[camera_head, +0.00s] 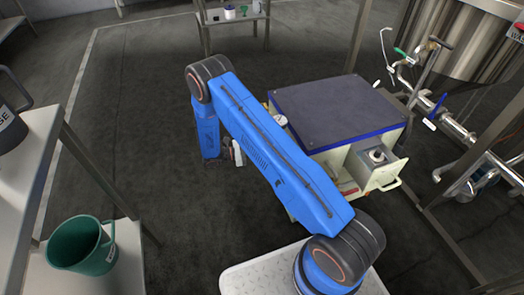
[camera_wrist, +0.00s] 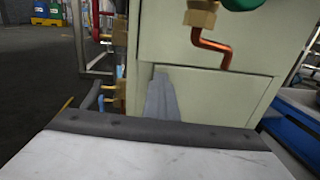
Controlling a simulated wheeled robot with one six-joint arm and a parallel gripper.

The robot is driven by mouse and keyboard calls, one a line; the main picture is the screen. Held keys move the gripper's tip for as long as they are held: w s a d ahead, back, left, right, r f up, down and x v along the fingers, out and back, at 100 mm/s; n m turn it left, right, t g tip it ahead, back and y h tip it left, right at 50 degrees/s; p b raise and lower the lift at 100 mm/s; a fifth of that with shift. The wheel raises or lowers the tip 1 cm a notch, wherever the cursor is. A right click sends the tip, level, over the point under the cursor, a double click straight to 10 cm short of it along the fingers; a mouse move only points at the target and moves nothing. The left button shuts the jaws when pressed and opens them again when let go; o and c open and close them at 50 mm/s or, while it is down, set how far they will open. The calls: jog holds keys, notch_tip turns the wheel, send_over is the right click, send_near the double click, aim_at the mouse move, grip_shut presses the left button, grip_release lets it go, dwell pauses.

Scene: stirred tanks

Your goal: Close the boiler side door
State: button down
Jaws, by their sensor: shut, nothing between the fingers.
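The boiler is a cream box with a dark top and blue rim (camera_head: 340,105), standing right of my arm in the head view. On its right side a cream panel with a handle (camera_head: 388,183) stands out from the body, beside a grey box. I cannot tell for certain which panel is the side door. In the wrist view the boiler's cream wall (camera_wrist: 240,50) fills the middle, with a seamed lower panel (camera_wrist: 220,97). My gripper (camera_wrist: 160,85) is shut and empty in front of that wall; contact is unclear. In the head view my arm mostly hides it.
A copper pipe (camera_wrist: 212,45) juts from the wall above my gripper. A steel tank (camera_head: 462,40) with pipes and valves stands at the right. A table with a green jug (camera_head: 82,245) is at the left. The floor behind my arm is open.

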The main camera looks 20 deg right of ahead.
jog(key=shift+s+d, duration=0.15)
jog(key=shift+d, duration=0.2)
jog(key=w+a, duration=0.3)
jog(key=a, duration=1.5)
